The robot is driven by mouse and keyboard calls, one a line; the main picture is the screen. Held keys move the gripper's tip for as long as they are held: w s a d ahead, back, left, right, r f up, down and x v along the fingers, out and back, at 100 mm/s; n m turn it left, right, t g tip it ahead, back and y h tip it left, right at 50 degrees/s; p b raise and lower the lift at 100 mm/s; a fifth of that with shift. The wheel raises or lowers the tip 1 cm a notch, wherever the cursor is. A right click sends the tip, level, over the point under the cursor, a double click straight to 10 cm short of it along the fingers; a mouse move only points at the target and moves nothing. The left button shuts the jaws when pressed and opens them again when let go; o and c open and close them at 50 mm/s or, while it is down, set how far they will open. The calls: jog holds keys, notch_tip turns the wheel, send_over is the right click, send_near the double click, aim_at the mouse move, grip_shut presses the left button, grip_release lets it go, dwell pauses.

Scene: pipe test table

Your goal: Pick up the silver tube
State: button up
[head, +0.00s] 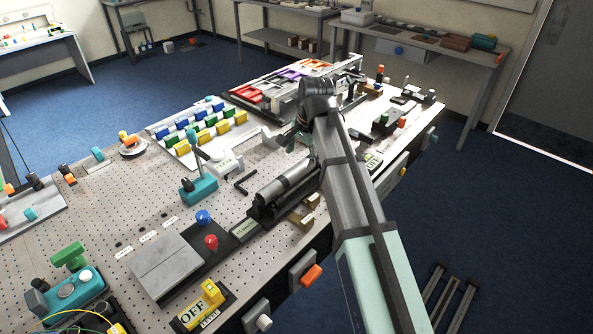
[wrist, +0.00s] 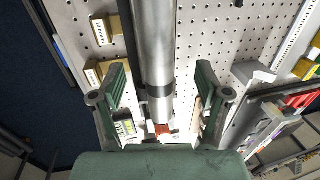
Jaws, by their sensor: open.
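The silver tube (head: 287,184) lies in a dark holder (head: 262,212) near the front edge of the table in the head view. In the wrist view the silver tube (wrist: 153,45) runs from the top edge down the middle, with a dark band partway along it. My gripper (wrist: 162,98) is open, with one green finger on each side of the tube's line in the wrist view. Neither finger appears to touch the tube; how far it lies from the fingertips is hard to tell. In the head view my arm hides most of the gripper.
Small tan blocks (head: 301,217) stand beside the holder at the table edge. A teal block with an upright rod (head: 199,189) and a black hex key (head: 245,182) are to the left. Colored blocks (head: 212,128) and red and purple trays (head: 284,82) stand farther back.

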aim_at(299, 166)
jog(key=shift+w+a+f+p, duration=0.15)
jog(key=shift+f+p, duration=0.4)
jog(key=shift+f, duration=0.8)
jog(key=shift+w+a+f+p, duration=0.15)
jog(key=shift+f+p, duration=0.4)
jog(key=shift+f, duration=0.8)
jog(key=shift+s, duration=0.1)
grip_shut()
